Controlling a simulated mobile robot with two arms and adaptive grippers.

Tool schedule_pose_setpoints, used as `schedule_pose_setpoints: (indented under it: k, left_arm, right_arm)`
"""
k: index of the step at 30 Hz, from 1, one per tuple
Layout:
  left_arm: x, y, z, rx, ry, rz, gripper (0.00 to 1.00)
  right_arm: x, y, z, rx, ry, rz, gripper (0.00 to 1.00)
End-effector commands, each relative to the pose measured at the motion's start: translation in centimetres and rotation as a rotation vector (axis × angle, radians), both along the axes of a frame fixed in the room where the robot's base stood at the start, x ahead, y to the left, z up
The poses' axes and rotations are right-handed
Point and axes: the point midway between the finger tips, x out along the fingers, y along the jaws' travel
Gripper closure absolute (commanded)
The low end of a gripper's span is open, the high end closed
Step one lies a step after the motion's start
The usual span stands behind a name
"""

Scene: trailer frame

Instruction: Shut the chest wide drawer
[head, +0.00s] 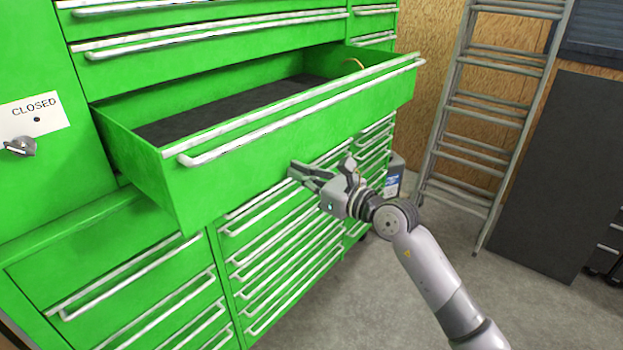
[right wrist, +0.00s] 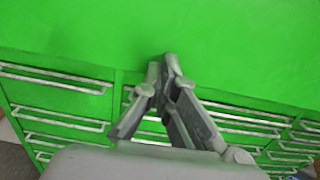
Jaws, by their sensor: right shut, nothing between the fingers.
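The green chest's wide drawer (head: 270,152) is pulled well out in the head view, showing its dark floor. A long silver handle (head: 310,108) runs along the top of its front. My right gripper (head: 294,172) is at the lower part of the drawer front, shut and empty, below the handle. In the right wrist view, the shut fingertips (right wrist: 167,62) point at the plain green drawer front (right wrist: 165,25). I cannot tell if they touch it. My left gripper is not in view.
Closed narrow drawers with silver handles (head: 290,262) lie below the wide drawer. A curved tan item (head: 353,63) lies at the open drawer's far end. A ladder (head: 490,120) leans at the right beside a dark panel (head: 560,180). The grey floor (head: 400,310) is clear in front.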

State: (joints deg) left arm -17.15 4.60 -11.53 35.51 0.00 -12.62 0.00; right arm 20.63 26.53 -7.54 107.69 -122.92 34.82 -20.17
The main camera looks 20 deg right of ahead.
Motion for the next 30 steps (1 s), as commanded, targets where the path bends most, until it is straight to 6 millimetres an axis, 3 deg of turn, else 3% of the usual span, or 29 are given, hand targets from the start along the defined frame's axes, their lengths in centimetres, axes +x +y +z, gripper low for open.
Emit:
schedule_pose_setpoints:
  k: [17, 30]
  left_arm:
    - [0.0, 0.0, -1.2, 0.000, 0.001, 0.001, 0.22]
    - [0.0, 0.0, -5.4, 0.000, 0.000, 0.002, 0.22]
  right_arm:
    - [9.4, 5.6, 0.0, 0.002, -0.003, 0.000, 1.00]
    - [16.5, 9.7, -0.4, 0.000, -0.002, -0.001, 1.00]
